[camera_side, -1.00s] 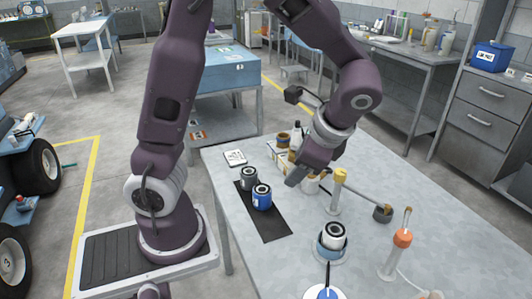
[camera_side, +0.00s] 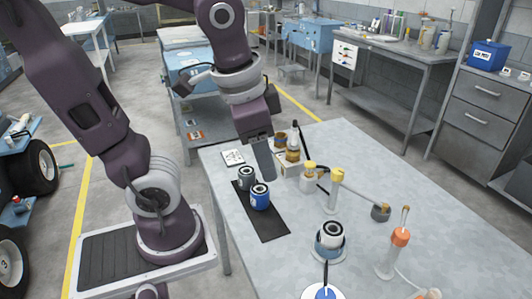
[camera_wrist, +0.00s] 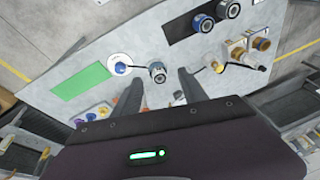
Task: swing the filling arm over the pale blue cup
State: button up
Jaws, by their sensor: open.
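The filling arm (camera_side: 358,196) is a thin grey rod running right from a yellow-topped post (camera_side: 334,192) to a dark grey round end (camera_side: 381,212). The pale blue cup (camera_side: 330,243) looks to be the pale blue ring around a white-and-black cylinder, in front of the post. The filling arm's end is to the right of and behind this cup, not over it. My gripper (camera_side: 262,160) points down above the table's left part, near the black mat, and is away from the filling arm. In the wrist view its fingers (camera_wrist: 160,88) are apart with nothing held between them.
A blue reel (camera_side: 260,197) and a dark grey reel (camera_side: 246,178) stand on the black mat (camera_side: 268,226). A yellow-lidded jar (camera_side: 309,176) and bottles stand behind the post. An orange-topped stand (camera_side: 399,240) is at right. The table's far right is clear.

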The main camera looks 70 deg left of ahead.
jog(key=c, duration=0.7)
jog(key=w+n, duration=0.1)
jog(key=w, duration=0.5)
jog(key=w+n, duration=0.1)
jog(key=w, duration=0.6)
jog(key=shift+w+d+f+n, duration=0.1)
jog(key=shift+w+d+n, duration=0.1)
jog(key=shift+n, duration=0.2)
grip_shut()
jog(key=w+f+n, duration=0.2)
jog(key=w+f, duration=0.3)
jog(key=w, duration=0.4)
jog(key=w+f+n, duration=0.2)
jog(key=w+f, duration=0.2)
jog(key=w, duration=0.5)
notch_tip(320, 180, down, 10)
jog(key=shift+s+r+t+y, duration=0.15)
jog(key=shift+s+t+y, duration=0.15)
jog(key=shift+s, duration=0.15)
jog(key=shift+s, duration=0.15)
